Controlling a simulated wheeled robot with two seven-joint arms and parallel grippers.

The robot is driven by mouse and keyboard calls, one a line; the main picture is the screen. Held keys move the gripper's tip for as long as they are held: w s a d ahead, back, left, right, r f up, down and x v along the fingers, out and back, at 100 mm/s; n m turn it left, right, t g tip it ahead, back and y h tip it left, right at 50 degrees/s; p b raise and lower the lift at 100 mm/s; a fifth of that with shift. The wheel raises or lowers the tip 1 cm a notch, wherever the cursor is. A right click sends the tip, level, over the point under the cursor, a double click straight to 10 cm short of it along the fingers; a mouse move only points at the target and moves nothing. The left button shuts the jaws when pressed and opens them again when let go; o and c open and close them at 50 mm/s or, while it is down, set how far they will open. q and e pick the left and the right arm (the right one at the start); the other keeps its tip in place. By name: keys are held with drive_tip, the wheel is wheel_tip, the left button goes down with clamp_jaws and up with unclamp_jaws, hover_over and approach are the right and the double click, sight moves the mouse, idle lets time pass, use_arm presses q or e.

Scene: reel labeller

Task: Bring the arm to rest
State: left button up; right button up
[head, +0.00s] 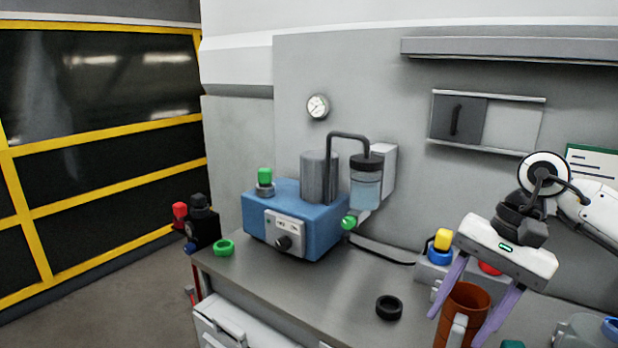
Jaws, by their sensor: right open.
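My right arm comes in from the right edge, and my right gripper (459,328) points down over the right part of the bench. Its two purple fingers are spread apart. A brown-orange cup (467,297) shows between the fingers. I cannot tell whether the fingers touch it or it stands behind them. The cup's lower part is cut off by the frame and partly covered by a pale piece. My left gripper is out of view.
A blue machine (315,222) with a grey cylinder and a clear jar stands at the back of the bench (335,290). A green ring (224,247) lies at left and a black ring (389,307) near the middle. A yellow-topped button box (440,249) stands behind the gripper. The bench's centre front is clear.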

drive_tip(key=s+a+m+t+y, duration=0.2)
drive_tip(key=a+m+t+y, duration=0.2)
drive_tip(key=a+m+y, duration=1.75)
drive_tip(key=d+f+m+t+h, duration=0.2)
drive_tip(key=f+m+t+h, duration=0.2)
drive_tip(key=f+m+h, duration=0.4)
drive_tip(key=w+d+f+m+t+h, duration=0.15)
drive_tip(key=f+m+t+h, duration=0.3)
drive_tip(key=m, duration=0.65)
drive_tip(key=s+d+f+m+t+h, duration=0.1)
drive_tip(key=d+f+m+t+h, duration=0.25)
drive_tip(key=f+m+h, duration=0.45)
drive_tip(key=s+d+f+m+g+h, duration=0.1)
drive_tip(key=s+d+f+m+g, duration=0.1)
drive_tip(key=s+f+m, duration=0.4)
drive_tip(key=s+d+f+m+g+h, duration=0.1)
drive_tip(key=s+f+m+g, duration=0.4)
drive_tip(key=s+f, duration=0.6)
drive_tip(key=shift+d+f+m+h, duration=0.2)
drive_tip(key=shift+d+m+h, duration=0.1)
drive_tip(key=shift+d+m, duration=0.55)
drive_tip(key=shift+w+a, duration=0.1)
